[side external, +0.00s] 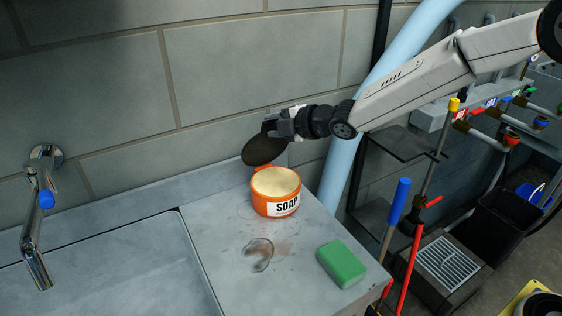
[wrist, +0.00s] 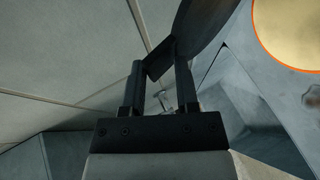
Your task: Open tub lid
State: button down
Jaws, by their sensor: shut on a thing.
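An orange tub (side external: 275,205) labelled SOAP stands upright on the grey counter beside the sink, its top open and cream-coloured contents showing. Its dark round lid (side external: 262,150) stands tilted up above the tub's back left rim, near an orange tab at the rim. My gripper (side external: 272,126) is at the upper edge of the lid, above and behind the tub. In the wrist view my gripper (wrist: 160,68) is shut on a dark tab of the lid (wrist: 200,30). The open tub (wrist: 290,30) shows at the upper right there.
A green sponge (side external: 342,264) lies on the counter (side external: 300,285) to the right of the tub. A wet patch (side external: 258,255) is in front of it. A sink (side external: 110,270) with a tap (side external: 38,220) is at left. A light blue pipe (side external: 345,170) and the wall stand close behind.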

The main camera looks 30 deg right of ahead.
jog(key=w, duration=0.4)
jog(key=shift+w+r, duration=0.4)
jog(key=c, duration=1.3)
grip_release()
jog(key=shift+w, duration=0.2)
jog(key=o, duration=0.6)
jog(key=shift+s+r, duration=0.1)
jog(key=shift+s, duration=0.05)
jog(key=shift+v, duration=3.75)
jog(key=s+d+f+m+g+h, duration=0.2)
jog(key=s+d+f+m+g, duration=0.1)
jog(key=s+m, duration=0.4)
jog(key=s+d+f+m+g+h, duration=0.1)
jog(key=s+d+f+m+g, duration=0.2)
jog(key=s+d+f+m, duration=0.3)
jog(key=s+d+f+m+g+h, duration=0.2)
jog(key=s+m, duration=0.6)
jog(key=s, duration=0.7)
jog(key=shift+s+d+f+g+h, duration=0.15)
jog(key=shift+d+f+g, duration=0.3)
jog(key=shift+d+f, duration=0.4)
jog(key=shift+w+d+f+g+h, duration=0.15)
jog(key=shift+d+f+g, duration=0.35)
jog(key=shift+f, duration=0.5)
